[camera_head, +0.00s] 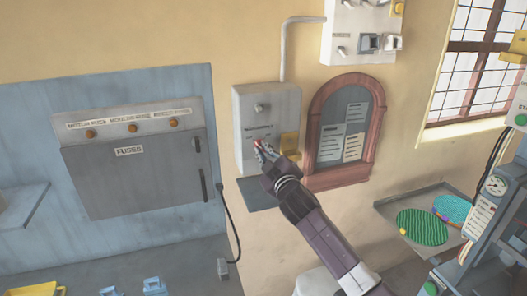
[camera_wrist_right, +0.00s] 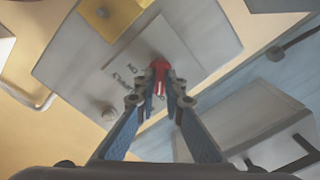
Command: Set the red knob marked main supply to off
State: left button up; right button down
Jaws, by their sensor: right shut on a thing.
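The red knob sits on the front of a grey wall box (camera_head: 283,104) and is mostly covered by my gripper in the head view. In the right wrist view the red knob (camera_wrist_right: 160,70) shows between the fingertips, with a white stripe on it. My left gripper is not in view.
A yellow piece (camera_head: 289,143) sits on the box right of the knob, and a small round knob (camera_head: 259,107) above it. A grey fuse cabinet (camera_head: 140,165) stands left. A red-framed notice board (camera_head: 345,130) hangs close to my right arm.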

dwell(0.3)
jog(key=c, duration=2)
grip_release()
jog(key=shift+s, duration=0.1)
jog(key=v, duration=1.2)
